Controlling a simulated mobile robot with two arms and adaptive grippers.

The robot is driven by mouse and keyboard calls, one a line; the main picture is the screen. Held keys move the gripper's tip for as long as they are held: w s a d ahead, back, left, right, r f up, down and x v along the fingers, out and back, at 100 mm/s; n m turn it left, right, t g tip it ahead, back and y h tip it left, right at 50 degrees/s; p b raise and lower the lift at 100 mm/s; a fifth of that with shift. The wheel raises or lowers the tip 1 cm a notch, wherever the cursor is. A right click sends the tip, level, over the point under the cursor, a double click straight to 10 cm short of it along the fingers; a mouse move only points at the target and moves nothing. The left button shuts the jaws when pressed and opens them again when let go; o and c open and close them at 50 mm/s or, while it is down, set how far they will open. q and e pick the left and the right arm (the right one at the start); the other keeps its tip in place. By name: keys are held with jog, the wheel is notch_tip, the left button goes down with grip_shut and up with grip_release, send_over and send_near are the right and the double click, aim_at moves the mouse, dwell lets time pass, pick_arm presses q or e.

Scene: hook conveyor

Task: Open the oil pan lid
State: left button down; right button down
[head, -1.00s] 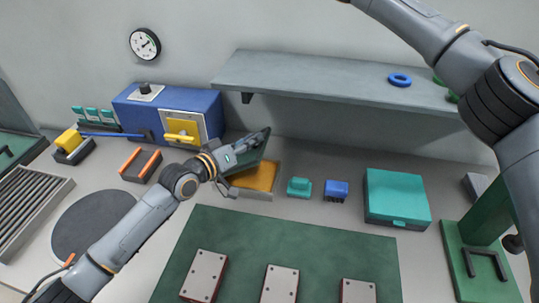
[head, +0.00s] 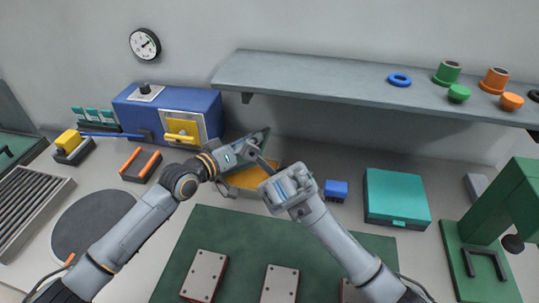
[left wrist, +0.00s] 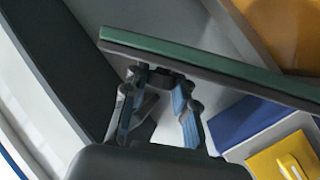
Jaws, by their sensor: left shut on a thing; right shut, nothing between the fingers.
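The oil pan (head: 238,190) is a low grey tray with an orange inside, on the bench below the shelf. Its dark green lid (head: 262,136) is raised and tilted above it. My left gripper (head: 238,155) is shut on the lid; in the left wrist view the lid (left wrist: 215,68) crosses just beyond the fingers (left wrist: 165,80). The orange inside (left wrist: 285,35) shows past the lid. My right gripper (head: 262,162) is shut and empty, over the pan close to the lid and my left gripper. Whether it touches the lid I cannot tell. It hides part of the pan.
A blue box (head: 147,108) with a yellow-handled panel stands behind left. A blue block (head: 336,190) and a teal case (head: 396,196) lie to the right. A green mat (head: 225,226) with metal plates is in front. The shelf (head: 310,78) overhangs the back.

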jog(key=w+a+f+m+t+y, duration=0.3)
jog(key=w+f+m+t+y, duration=0.85)
jog(key=t, duration=0.65)
jog(key=w+d+f+t+h, duration=0.1)
jog(key=w+d+f+t, duration=0.5)
jog(key=w, duration=0.3)
jog(key=w+d+f+t+h, duration=0.2)
jog(key=w+d+f+t, duration=0.45)
jog(key=w, duration=0.25)
jog(key=shift+n+g, duration=0.25)
jog(key=shift+n, duration=0.2)
jog(key=x, duration=1)
jog(key=shift+a+f, duration=0.1)
jog(key=shift+f, duration=0.1)
jog(key=shift+w+a+r, duration=0.1)
jog(key=shift+a+r, duration=0.25)
jog(key=shift+r, duration=0.2)
jog(key=shift+a+r, duration=0.3)
jog(key=shift+r, duration=0.25)
jog(key=shift+a+r, duration=0.35)
jog(key=shift+r, duration=0.2)
jog(key=shift+w+r, duration=0.1)
